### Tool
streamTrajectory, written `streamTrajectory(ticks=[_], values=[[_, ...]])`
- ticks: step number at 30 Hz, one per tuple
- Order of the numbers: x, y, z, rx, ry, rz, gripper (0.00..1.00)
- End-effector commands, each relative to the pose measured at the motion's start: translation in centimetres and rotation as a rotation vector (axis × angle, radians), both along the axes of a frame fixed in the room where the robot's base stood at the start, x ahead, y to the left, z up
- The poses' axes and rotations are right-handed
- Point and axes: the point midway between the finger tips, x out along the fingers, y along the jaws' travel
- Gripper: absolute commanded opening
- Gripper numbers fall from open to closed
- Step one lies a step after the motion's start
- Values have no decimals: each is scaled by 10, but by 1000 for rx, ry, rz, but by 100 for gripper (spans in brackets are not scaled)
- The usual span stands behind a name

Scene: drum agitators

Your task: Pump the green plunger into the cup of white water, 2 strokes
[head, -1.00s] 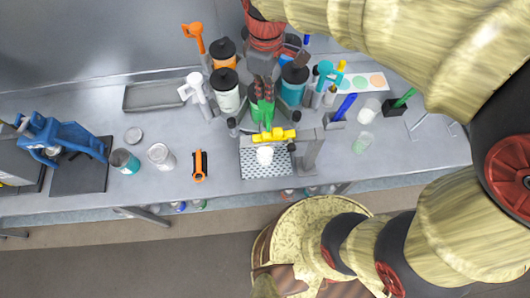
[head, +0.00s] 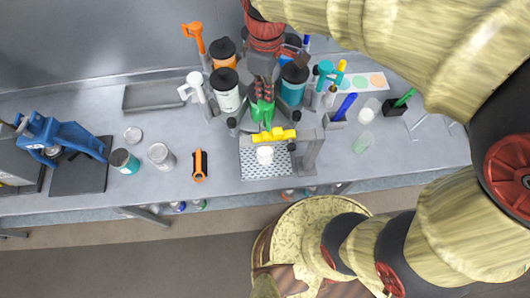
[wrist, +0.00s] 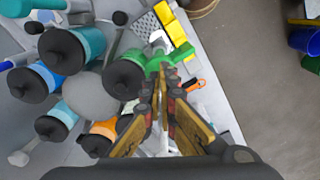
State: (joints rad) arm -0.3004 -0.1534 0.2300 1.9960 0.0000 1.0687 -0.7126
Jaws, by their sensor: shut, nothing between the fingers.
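The green plunger (head: 263,112) stands at the back of the bench, just behind a yellow piece, with my gripper (head: 264,96) over its top in the head view. My gripper's fingers are shut with nothing between them; I cannot tell whether they touch the plunger. In the wrist view the green plunger (wrist: 168,58) lies just beyond my fingertips (wrist: 163,72), beside a black lid. The cup of white water (head: 264,155) stands on the perforated plate (head: 266,171), in front of the yellow piece. My fingers and wrist partly hide the plunger's container.
The yellow piece (head: 273,135) sits between plunger and cup, beside a grey stand (head: 310,153). Black-lidded containers crowd around my gripper: white (head: 226,92), orange (head: 223,54) and teal (head: 293,85). An orange-and-black tool (head: 200,166) lies left of the plate.

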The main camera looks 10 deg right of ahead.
Motion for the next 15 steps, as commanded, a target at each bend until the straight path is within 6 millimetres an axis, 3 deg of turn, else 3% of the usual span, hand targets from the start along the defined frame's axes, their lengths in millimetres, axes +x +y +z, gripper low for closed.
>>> streamTrajectory(ticks=[15], values=[[0,0,-21,0,1,0,0]])
